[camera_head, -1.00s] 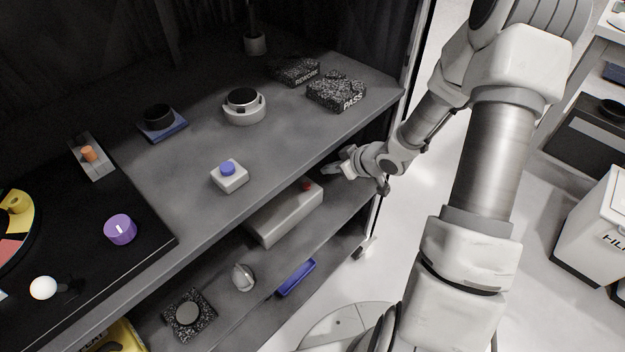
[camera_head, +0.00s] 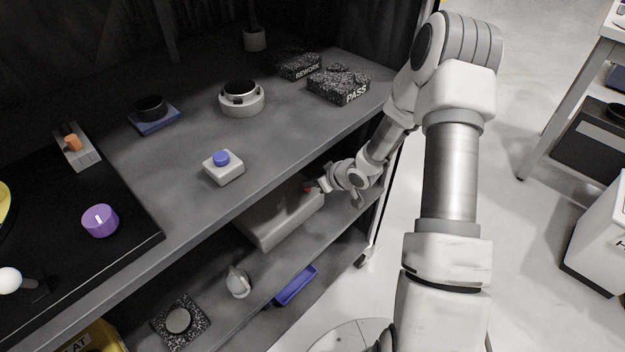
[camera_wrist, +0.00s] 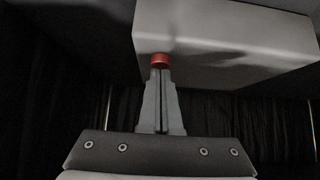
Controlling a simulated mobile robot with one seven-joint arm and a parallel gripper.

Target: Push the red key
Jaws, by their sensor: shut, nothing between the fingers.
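The red key (camera_wrist: 160,60) is a small round button on the face of a long pale grey box (camera_wrist: 225,35). The box (camera_head: 275,222) lies on the shelf below the top surface, and a bit of the red key (camera_head: 308,188) shows at its right end in the head view. My gripper (camera_wrist: 160,75) is shut and empty, its fingertips at the red key in the wrist view. They look in contact or nearly so; I cannot tell which. In the head view my gripper (camera_head: 314,186) reaches under the top shelf from the right and partly hides the key.
The top shelf (camera_head: 290,130) overhangs the box closely. It bears a white block with a blue button (camera_head: 222,166), a white ring fixture (camera_head: 242,100) and dark PASS and REWORK blocks (camera_head: 338,86). A blue tray (camera_head: 296,285) and a grey knob (camera_head: 238,282) sit on the lower shelf.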

